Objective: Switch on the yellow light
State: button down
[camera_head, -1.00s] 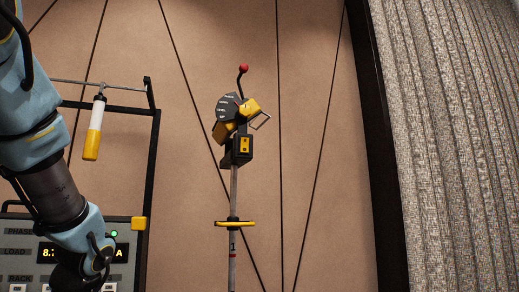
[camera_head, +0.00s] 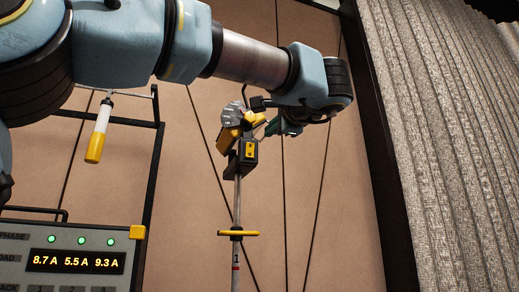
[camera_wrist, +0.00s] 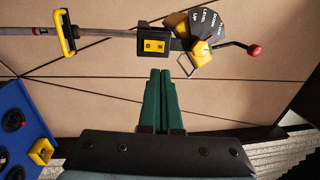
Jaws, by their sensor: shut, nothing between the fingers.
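A pole-mounted fixture with a yellow head (camera_head: 229,137) and a grey labelled dial (camera_head: 235,115) stands mid-picture in the head view. Below the head is a black box (camera_head: 248,164) with a yellow panel. The wrist view shows this yellow panel (camera_wrist: 154,46), with small dark marks, the labelled dial (camera_wrist: 211,28), the yellow head (camera_wrist: 200,52) and a lever with a red knob (camera_wrist: 254,50). My arm hides the knob in the head view. My gripper (camera_wrist: 161,72) has green fingers, shut and empty, just below the box in the wrist picture. Contact cannot be told.
A yellow crossbar (camera_head: 238,233) sits lower on the pole. A white-and-yellow handle (camera_head: 98,130) hangs at left above a panel with amber readouts (camera_head: 76,262). A grey curtain (camera_head: 450,150) fills the right. A blue panel (camera_wrist: 25,130) lies lower left in the wrist view.

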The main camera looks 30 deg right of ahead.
aim_at(250, 145)
jog(key=shift+s+r, duration=0.1)
jog(key=shift+r, duration=0.05)
jog(key=w+p, duration=0.1)
jog(key=w, duration=0.3)
jog(key=w+d+r+p, duration=0.1)
jog(key=w+p, duration=0.1)
jog(key=w, duration=0.2)
jog(key=w+r+p, duration=0.1)
jog(key=w+p, duration=0.1)
jog(key=w, duration=0.2)
jog(key=shift+w+d, duration=0.25)
jog(key=shift+w, duration=0.15)
jog(key=shift+w+d+f+p, duration=0.1)
jog(key=shift+w+p, duration=0.2)
jog(key=shift+w, duration=0.25)
jog(key=shift+w+r+p, duration=0.15)
jog(key=shift+r+p, duration=0.25)
jog(key=shift+p, duration=0.3)
jog(key=shift+f+g, duration=0.3)
